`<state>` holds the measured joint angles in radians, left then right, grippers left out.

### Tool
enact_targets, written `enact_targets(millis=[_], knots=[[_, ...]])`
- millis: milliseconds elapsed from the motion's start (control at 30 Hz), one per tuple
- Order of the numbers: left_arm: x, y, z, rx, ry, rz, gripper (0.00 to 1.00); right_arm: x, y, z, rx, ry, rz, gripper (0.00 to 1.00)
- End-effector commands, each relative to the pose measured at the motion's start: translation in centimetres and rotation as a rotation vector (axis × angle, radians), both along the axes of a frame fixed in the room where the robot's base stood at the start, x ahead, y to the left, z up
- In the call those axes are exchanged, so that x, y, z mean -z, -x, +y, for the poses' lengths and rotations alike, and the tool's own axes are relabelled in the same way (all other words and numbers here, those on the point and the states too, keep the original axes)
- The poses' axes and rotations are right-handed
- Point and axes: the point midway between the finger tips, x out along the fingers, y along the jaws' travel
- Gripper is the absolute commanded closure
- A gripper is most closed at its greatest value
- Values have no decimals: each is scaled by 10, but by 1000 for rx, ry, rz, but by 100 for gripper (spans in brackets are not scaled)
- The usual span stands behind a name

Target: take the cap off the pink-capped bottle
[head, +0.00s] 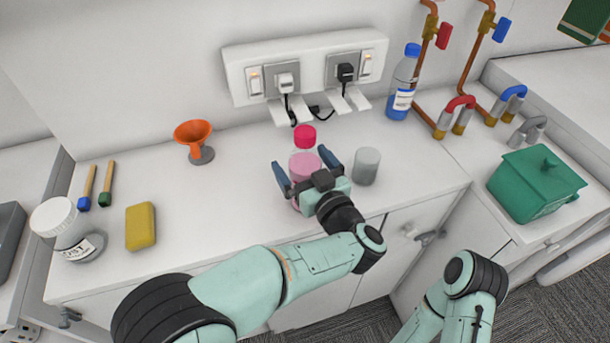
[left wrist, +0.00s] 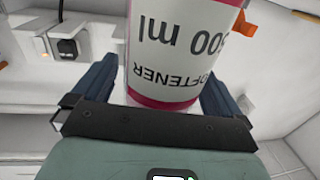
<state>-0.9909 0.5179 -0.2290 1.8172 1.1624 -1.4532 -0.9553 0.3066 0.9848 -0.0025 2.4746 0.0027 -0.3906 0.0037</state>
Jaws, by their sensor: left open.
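The pink-capped bottle (head: 303,163) stands upright on the white counter, with a bright pink cap (head: 304,132) on top and pink liquid inside. My left gripper (head: 305,161) is open, with one blue finger on each side of the bottle's body, below the cap. In the left wrist view the bottle's white label (left wrist: 180,45), with upside-down "500 ml" and "SOFTENER" text, fills the space between the fingers. Whether the fingers touch it is unclear. The bottle's lower part is hidden by my gripper in the head view. My right gripper is out of view; only part of that arm shows.
A grey cup (head: 366,167) stands close right of my left gripper. A blue-capped bottle (head: 402,85) is behind it. An orange funnel (head: 194,137), yellow sponge (head: 140,227), two brushes (head: 97,186) and a white-lidded jar (head: 65,230) lie left. Sockets with cables (head: 305,75) are behind.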

Motion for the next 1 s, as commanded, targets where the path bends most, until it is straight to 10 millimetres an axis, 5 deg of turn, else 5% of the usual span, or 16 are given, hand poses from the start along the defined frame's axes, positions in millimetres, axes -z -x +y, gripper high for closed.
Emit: enact_targets(millis=[333,567,1000], knots=[[0,-9,4,1,0,0,0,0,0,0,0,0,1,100],[0,-9,4,1,0,0,75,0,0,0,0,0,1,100],[-13,-8,4,1,1,-4,77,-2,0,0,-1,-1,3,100]])
